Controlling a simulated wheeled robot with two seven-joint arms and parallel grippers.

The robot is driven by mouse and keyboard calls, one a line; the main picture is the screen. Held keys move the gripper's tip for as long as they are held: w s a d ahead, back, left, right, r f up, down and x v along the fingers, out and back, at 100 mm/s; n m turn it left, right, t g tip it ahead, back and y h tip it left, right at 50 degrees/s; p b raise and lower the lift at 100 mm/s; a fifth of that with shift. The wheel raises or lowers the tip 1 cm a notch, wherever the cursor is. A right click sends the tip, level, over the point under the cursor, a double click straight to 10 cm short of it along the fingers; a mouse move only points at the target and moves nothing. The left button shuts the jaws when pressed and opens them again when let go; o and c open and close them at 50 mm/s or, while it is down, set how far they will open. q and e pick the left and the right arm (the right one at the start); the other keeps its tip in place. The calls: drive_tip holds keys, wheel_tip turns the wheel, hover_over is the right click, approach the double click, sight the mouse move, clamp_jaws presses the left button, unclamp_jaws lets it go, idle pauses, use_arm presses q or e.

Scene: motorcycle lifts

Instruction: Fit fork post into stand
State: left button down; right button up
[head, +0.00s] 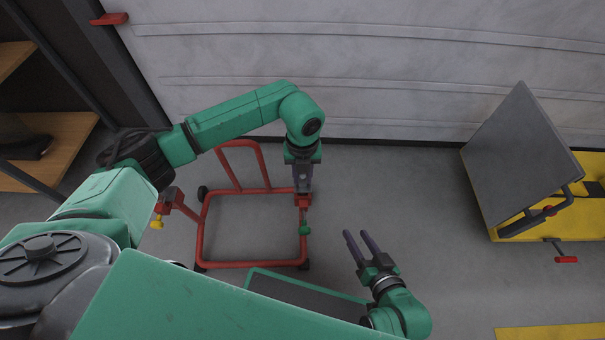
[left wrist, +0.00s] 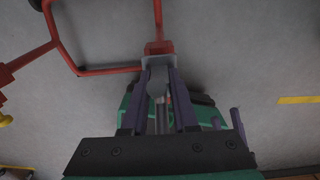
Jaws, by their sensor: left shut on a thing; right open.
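The red tubular stand (head: 203,222) is on the grey floor. My left gripper (head: 304,184) points down over this block, shut on the grey fork post (left wrist: 156,86). In the left wrist view, the post lies between the two purple fingers, with its far end against or very near the red block (left wrist: 158,47). I cannot tell whether it is inside. My right gripper (head: 362,244) is open and empty, right of the stand.
A second red arm of the stand with a yellow knob (head: 156,223) is at the left. A dark tray with a green rim (head: 300,281) is in front of the stand. A yellow lift with a grey panel (head: 522,150) stands at the right. A pale wall is behind.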

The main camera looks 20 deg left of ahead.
use_arm(q)
drive_tip(key=shift+f+b, duration=0.9)
drive_tip(key=shift+f, duration=0.6)
use_arm(e)
drive_tip(key=shift+f, duration=1)
use_arm(q)
drive_tip(key=c, duration=0.6)
unclamp_jaws()
wheel_tip(320, 180, up, 10)
drive_tip(key=p, duration=0.3)
drive_tip(key=shift+f+p, duration=0.1)
drive_tip(key=shift+p, duration=0.2)
wheel_tip(320, 180, up, 5)
drive_tip(key=shift+f+p, duration=0.1)
drive_tip(key=shift+p, duration=0.45)
use_arm(e)
drive_tip(key=r, duration=0.1)
drive_tip(key=d+r+g, duration=0.2)
drive_tip(key=r, duration=0.1)
drive_tip(key=shift+w+n+h, duration=0.15)
drive_tip(key=shift+n+h, duration=0.15)
drive_tip(key=shift+h, duration=0.1)
